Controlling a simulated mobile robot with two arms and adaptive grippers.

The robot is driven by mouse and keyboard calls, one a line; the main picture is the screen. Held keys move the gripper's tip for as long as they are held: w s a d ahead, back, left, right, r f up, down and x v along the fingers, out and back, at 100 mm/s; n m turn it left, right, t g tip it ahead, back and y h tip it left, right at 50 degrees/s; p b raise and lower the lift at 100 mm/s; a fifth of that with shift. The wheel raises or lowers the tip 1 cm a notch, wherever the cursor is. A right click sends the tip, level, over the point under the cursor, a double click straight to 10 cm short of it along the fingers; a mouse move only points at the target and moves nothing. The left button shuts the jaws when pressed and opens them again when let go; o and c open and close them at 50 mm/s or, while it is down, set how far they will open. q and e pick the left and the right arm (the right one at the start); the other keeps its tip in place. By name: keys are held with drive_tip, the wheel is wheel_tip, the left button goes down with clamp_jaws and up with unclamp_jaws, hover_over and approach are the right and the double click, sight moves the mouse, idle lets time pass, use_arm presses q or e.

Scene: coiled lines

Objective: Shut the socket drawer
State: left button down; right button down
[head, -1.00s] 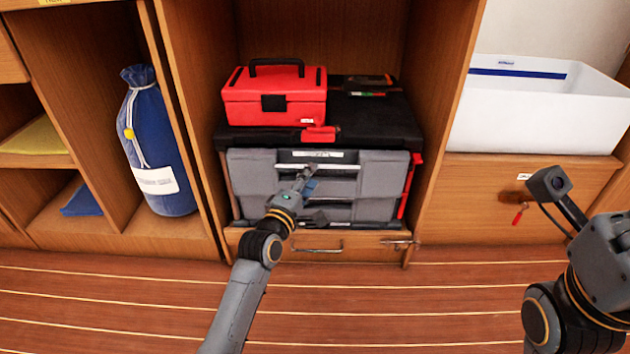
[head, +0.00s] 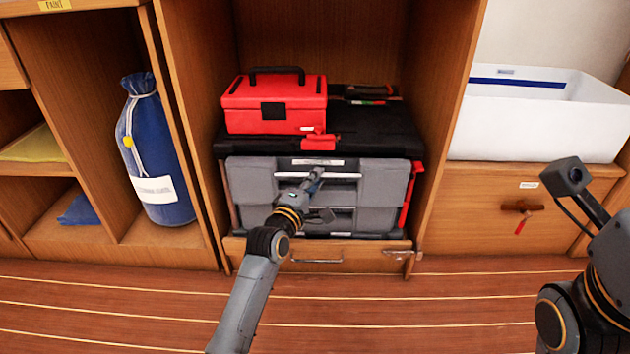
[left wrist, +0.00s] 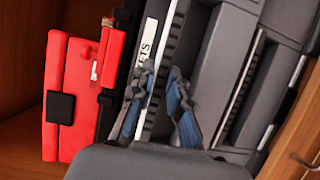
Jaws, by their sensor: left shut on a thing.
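The socket drawer (head: 385,182) is the upper grey drawer of a tool chest, with a pale bar handle along its front. Its white label (head: 318,162) shows in the head view, and the letters "ETS" are readable in the left wrist view (left wrist: 147,40). My left gripper (head: 317,180) is at the middle of that handle, shut on it. In the left wrist view its two blue-grey fingers (left wrist: 164,95) lie on either side of the bar. How far the drawer stands out is hard to tell. My right gripper is out of view.
A red toolbox (head: 275,104) sits on the black chest top. A second grey drawer (head: 375,219) lies below, above a wooden drawer with a metal pull (head: 318,261). A blue bag (head: 163,165) stands left; a white bin (head: 535,118) is at right. The floor in front is clear.

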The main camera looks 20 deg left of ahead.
use_arm(q)
drive_tip(key=w, duration=0.1)
drive_tip(key=w+a, duration=0.1)
drive_tip(key=w, duration=0.1)
drive_tip(key=shift+w, duration=0.3)
drive_tip(key=shift+w+a, duration=0.1)
drive_tip(key=shift+w, duration=0.15)
drive_tip(key=c, duration=1.3)
unclamp_jaws()
drive_tip(key=s, duration=0.4)
drive_tip(key=s+a, duration=0.1)
drive_tip(key=s, duration=0.7)
drive_tip(key=shift+a, duration=0.15)
